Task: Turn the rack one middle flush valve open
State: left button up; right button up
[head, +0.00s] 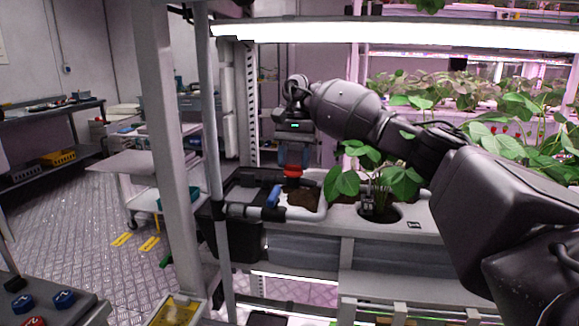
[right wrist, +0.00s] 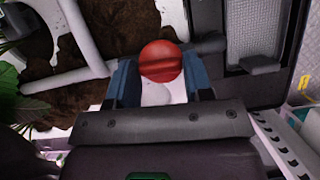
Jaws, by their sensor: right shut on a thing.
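A red round knob (head: 293,171), which looks like the flush valve, sits above the pipework at the left end of the white planting trough. My right gripper (head: 293,158) reaches down to it from above. In the right wrist view, the red knob (right wrist: 160,61) lies between the two blue fingers of my right gripper (right wrist: 162,78), which are shut on it. A grey pipe stub runs from the knob to the right in that view. The knob's underside and its open or closed position cannot be told. My left gripper is not in view.
A blue-handled fitting (head: 273,196) stands just left of and below the knob. A leafy plant (head: 372,178) grows close to its right. A grey rack post (head: 172,150) rises in front on the left. A white cart (head: 140,163) stands beyond it.

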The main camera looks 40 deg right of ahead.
jog(key=shift+f+n, duration=0.1)
jog(key=shift+n, duration=0.4)
jog(key=o, duration=0.9)
jog(key=shift+r, duration=0.2)
jog(key=p+v, duration=0.1)
jog(key=v, duration=0.6)
jog(key=shift+w+a+r, duration=0.1)
jog(key=shift+r, duration=0.1)
